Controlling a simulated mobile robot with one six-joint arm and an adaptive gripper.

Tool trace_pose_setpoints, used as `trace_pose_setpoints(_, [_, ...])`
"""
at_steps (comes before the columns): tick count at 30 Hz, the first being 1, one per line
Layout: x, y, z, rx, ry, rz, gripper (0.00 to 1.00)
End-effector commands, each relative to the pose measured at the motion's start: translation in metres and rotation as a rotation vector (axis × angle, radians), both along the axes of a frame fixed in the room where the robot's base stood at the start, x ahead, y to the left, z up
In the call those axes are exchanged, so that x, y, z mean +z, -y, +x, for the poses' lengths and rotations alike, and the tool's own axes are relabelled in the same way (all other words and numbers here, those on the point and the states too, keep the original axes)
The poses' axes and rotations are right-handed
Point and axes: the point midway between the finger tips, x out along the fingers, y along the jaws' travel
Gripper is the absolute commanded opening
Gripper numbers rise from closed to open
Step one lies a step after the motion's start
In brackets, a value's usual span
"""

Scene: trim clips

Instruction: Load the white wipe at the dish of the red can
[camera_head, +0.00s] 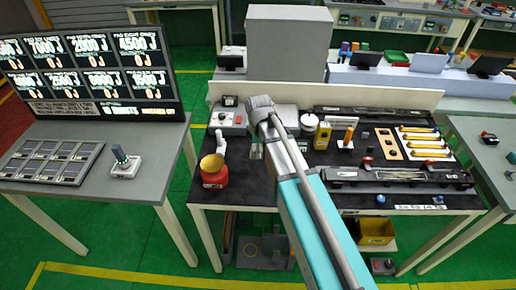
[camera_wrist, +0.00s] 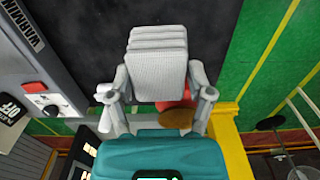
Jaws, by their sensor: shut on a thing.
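The white wipe (camera_wrist: 158,65) is a folded, layered pad in the wrist view. My gripper (camera_wrist: 158,92) is shut on it, with a grey finger at each side. The red can (camera_head: 214,179) stands at the left front of the black-topped bench, with a gold dish (camera_head: 211,163) on top. In the wrist view the red can (camera_wrist: 187,98) and its dish (camera_wrist: 179,118) show partly behind the wipe and gripper. In the head view a small white shape just above and behind the can seems to be the held wipe or gripper; I cannot tell which.
A control box (camera_head: 227,120) with a red button stands behind the can. The bench's left edge is close to the can.

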Motion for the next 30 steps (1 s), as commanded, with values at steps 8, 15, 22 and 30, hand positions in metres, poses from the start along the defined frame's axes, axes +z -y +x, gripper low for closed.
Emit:
trace_pose_setpoints(8, [0.002, -0.005, 0.000, 0.001, 0.000, 0.000, 0.29])
trace_pose_setpoints(15, [0.012, -0.035, 0.000, 0.004, 0.000, 0.000, 0.29])
trace_pose_setpoints(22, [0.027, -0.086, -0.006, 0.005, 0.000, 0.000, 0.29])
trace_pose_setpoints(30, [0.043, -0.144, -0.017, 0.004, 0.000, 0.000, 0.29])
